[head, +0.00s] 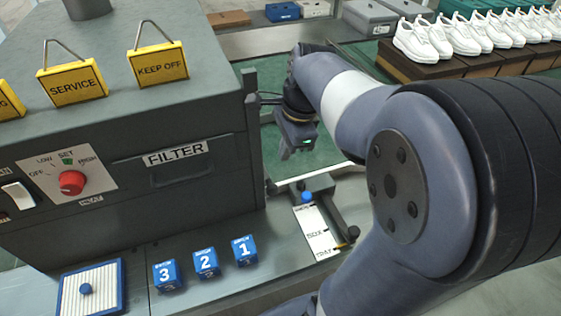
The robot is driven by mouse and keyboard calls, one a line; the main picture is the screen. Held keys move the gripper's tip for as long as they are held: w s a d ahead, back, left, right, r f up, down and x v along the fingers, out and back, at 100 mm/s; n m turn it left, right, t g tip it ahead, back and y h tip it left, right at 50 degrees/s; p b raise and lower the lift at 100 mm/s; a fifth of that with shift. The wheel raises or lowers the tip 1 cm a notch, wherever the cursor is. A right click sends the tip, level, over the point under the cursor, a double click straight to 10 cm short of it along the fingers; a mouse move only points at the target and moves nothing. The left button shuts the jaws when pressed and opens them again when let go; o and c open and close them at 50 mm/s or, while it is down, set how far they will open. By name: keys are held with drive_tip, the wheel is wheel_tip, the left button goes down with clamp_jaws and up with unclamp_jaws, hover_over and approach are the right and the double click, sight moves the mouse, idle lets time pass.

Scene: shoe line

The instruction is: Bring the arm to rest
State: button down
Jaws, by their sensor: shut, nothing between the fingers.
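My gripper (287,151) hangs at the end of my arm, to the right of the grey machine and above the green floor strip. It looks small from here and points down and slightly left. Its fingers are close together and nothing shows between them. My arm fills the right side of the head view and hides what lies behind it. The gripper is apart from the machine's side and from the bench below.
The grey machine (196,108) bears yellow signs (158,64), a red knob (71,182) and a FILTER drawer (182,174). Numbered blue blocks (206,262), a white label plate (316,232) and a blue-framed filter (90,294) lie in front. White shoes (424,40) line the back right.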

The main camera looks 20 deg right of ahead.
drive_tip(key=shift+v, duration=1.1)
drive_tip(key=b, duration=0.3)
approach(274, 187)
drive_tip(key=x, duration=0.5)
drive_tip(key=shift+w+f, duration=0.1)
drive_tip(key=shift+b+x, duration=0.65)
drive_tip(key=shift+x, duration=0.3)
